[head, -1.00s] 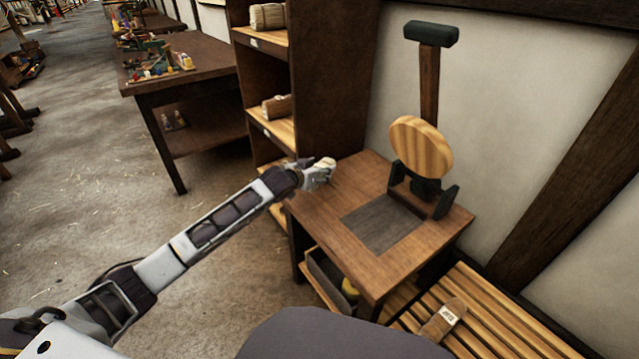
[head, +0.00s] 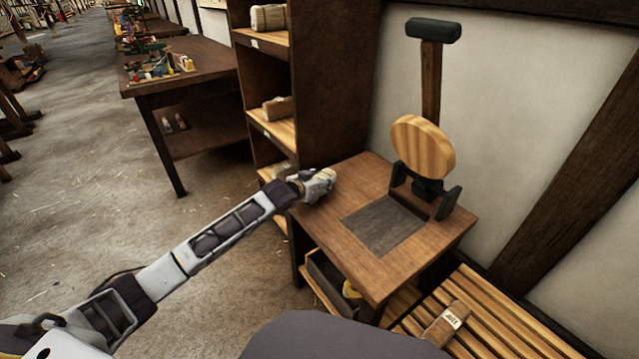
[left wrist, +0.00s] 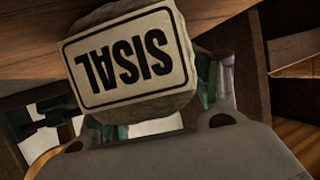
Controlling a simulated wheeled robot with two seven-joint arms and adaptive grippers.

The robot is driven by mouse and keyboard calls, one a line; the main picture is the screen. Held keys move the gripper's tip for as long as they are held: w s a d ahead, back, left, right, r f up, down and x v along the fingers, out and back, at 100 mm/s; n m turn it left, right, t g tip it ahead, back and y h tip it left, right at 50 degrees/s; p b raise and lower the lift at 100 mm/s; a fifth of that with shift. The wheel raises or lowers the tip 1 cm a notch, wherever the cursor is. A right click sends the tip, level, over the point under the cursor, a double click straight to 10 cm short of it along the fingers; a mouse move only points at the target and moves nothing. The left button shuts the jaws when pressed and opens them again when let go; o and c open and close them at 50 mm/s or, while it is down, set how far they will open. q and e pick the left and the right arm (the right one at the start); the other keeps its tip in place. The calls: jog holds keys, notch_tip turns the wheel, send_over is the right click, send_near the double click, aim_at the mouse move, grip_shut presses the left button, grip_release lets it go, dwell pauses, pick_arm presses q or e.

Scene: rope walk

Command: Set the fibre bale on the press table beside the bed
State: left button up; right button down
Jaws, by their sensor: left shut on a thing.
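The press table (head: 330,232) is a brown wooden table with a dark grey square bed (head: 384,226) set in its top. A lever press with a round wooden disc (head: 423,147) stands at its back right. My left gripper (head: 322,183) is over the table's left back corner, left of the bed. It is shut on a pale fibre bale (head: 326,175), mostly hidden by the gripper in the head view. In the left wrist view the bale (left wrist: 128,60) shows a SISAL label, upside down. I cannot tell whether it touches the table. My right gripper is not in view.
A tall shelf (head: 312,120) with more bales stands behind the table's left side. A slatted bench (head: 500,318) at the lower right holds a brown bale with a label (head: 446,323). A grey bin (head: 325,278) sits under the table. A workbench (head: 185,75) stands at the back left.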

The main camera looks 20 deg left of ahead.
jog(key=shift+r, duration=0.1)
pick_arm(q)
jog(key=o, duration=1.2)
jog(key=shift+c, duration=0.2)
jog(key=shift+p+v, duration=0.35)
jog(key=shift+v, duration=0.45)
jog(key=shift+p+v, duration=0.35)
jog(key=shift+v, duration=0.75)
jog(key=shift+p+v, duration=0.35)
jog(key=shift+v, duration=0.75)
jog(key=shift+p+v, duration=0.6)
jog(key=shift+v, duration=1.4)
jog(key=shift+s+a+r, duration=0.15)
jog(key=shift+s, duration=0.4)
jog(key=shift+s+a+r, duration=0.1)
jog(key=shift+s+r, duration=0.1)
jog(key=shift+s, duration=0.2)
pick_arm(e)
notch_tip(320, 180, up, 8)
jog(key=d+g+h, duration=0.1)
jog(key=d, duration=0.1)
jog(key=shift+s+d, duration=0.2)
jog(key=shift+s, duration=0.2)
